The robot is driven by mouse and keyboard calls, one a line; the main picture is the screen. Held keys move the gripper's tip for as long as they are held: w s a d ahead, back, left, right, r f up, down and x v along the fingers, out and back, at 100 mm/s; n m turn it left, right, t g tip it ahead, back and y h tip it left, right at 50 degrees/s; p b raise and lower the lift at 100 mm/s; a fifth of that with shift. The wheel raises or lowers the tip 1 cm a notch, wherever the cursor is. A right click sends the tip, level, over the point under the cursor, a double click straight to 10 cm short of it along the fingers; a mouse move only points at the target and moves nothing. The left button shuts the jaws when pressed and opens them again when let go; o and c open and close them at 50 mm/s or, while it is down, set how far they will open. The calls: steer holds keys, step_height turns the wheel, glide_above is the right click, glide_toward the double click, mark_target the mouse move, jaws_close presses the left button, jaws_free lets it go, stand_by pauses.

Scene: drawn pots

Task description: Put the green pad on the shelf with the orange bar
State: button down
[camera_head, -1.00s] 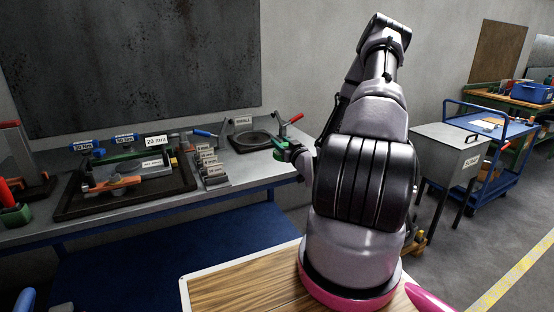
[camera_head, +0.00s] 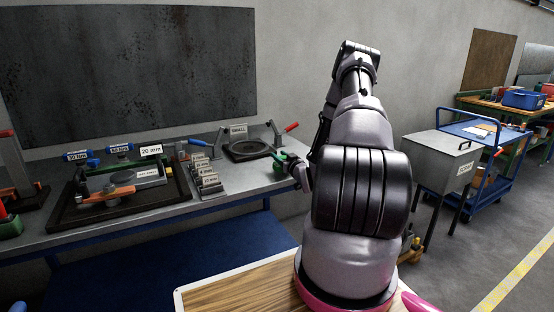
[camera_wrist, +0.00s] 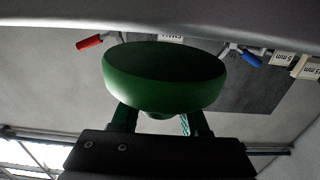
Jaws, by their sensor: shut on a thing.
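The green pad (camera_wrist: 163,78) fills the middle of the wrist view, a round, thick disc with a short stem below. My gripper (camera_wrist: 158,119) is shut on it, with green fingers on either side of the stem. In the head view my gripper (camera_head: 293,166) is small and partly hidden by my arm, by the bench's right end. The orange bar (camera_head: 107,194) lies at the front of a dark tray-like stand (camera_head: 75,214) on the left of the bench. A grey round piece sits just above the bar.
The bench front (camera_head: 225,205) is clear there.

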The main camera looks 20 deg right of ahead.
steer(key=shift+w+a+f, duration=0.1)
steer(key=shift+w+f, duration=0.85)
steer(key=shift+w, duration=0.25)
steer(key=shift+f, duration=0.15)
steer(key=shift+c, duration=2.1)
jaws_free()
